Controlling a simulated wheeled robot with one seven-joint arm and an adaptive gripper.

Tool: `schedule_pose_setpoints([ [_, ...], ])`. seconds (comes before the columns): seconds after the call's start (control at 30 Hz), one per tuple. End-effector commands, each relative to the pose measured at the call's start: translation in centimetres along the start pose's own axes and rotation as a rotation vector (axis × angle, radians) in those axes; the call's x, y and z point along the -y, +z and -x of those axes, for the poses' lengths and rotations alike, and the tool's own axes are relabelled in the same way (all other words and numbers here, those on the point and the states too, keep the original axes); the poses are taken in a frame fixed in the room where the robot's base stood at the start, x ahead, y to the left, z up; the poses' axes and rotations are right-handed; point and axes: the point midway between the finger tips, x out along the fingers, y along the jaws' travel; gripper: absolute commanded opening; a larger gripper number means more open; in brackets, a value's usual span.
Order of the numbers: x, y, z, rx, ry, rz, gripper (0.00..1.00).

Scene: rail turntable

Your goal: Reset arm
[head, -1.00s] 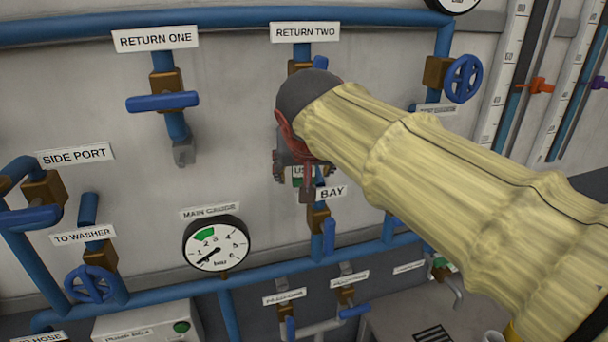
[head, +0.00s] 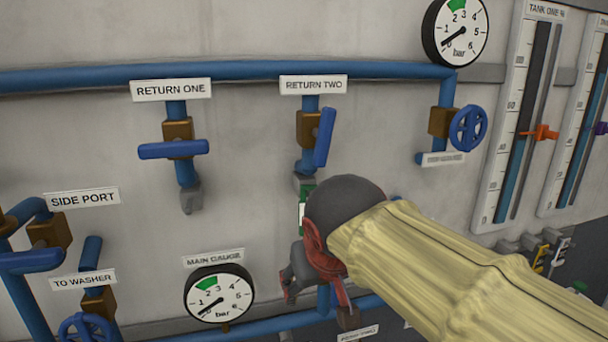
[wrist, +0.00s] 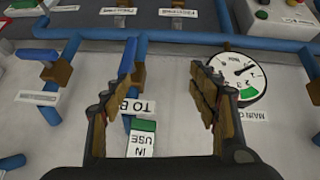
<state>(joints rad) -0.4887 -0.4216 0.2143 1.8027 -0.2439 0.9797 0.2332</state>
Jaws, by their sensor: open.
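My gripper (head: 297,292) is in front of the pipe wall, below the return two valve (head: 308,128), whose blue handle stands near upright. In the wrist view my gripper (wrist: 165,88) is open, with nothing between its fingers. A green and white tag (head: 303,208) hangs under the return two valve, partly hidden by my wrist. The tag also shows upside down in the wrist view (wrist: 142,140), reading "IN USE", near the "TO B..." label (wrist: 137,103), which a finger partly covers. I cannot tell how the tag is fastened.
The return one valve (head: 177,148) has its handle level. The main gauge (head: 218,293) is left of my gripper. A blue-wheeled valve (head: 467,128) and tank scales (head: 522,110) are at right. Blue pipes stand out from the wall.

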Motion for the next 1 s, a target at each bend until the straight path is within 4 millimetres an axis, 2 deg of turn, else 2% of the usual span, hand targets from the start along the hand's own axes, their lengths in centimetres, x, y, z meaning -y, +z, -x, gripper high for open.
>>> schedule_pose_setpoints([
  [0.03,-0.5,3.3,-1.8,0.025,-0.007,0.005,0.60],
  [0.17,-1.8,11.3,-5.3,0.083,-0.026,0.002,0.60],
  [0.4,-4.0,26.8,-11.8,0.152,-0.032,-0.111,0.60],
  [0.5,-4.8,31.8,-13.9,0.162,-0.015,-0.192,0.60],
  [0.6,-5.8,34.8,-15.0,0.155,0.013,-0.251,0.60],
  [0.63,-6.1,35.2,-15.2,0.149,0.021,-0.263,0.60],
  [0.8,-7.3,35.8,-15.3,0.125,0.053,-0.307,0.60],
  [1.0,-7.6,35.8,-15.2,0.125,0.057,-0.314,0.60],
])
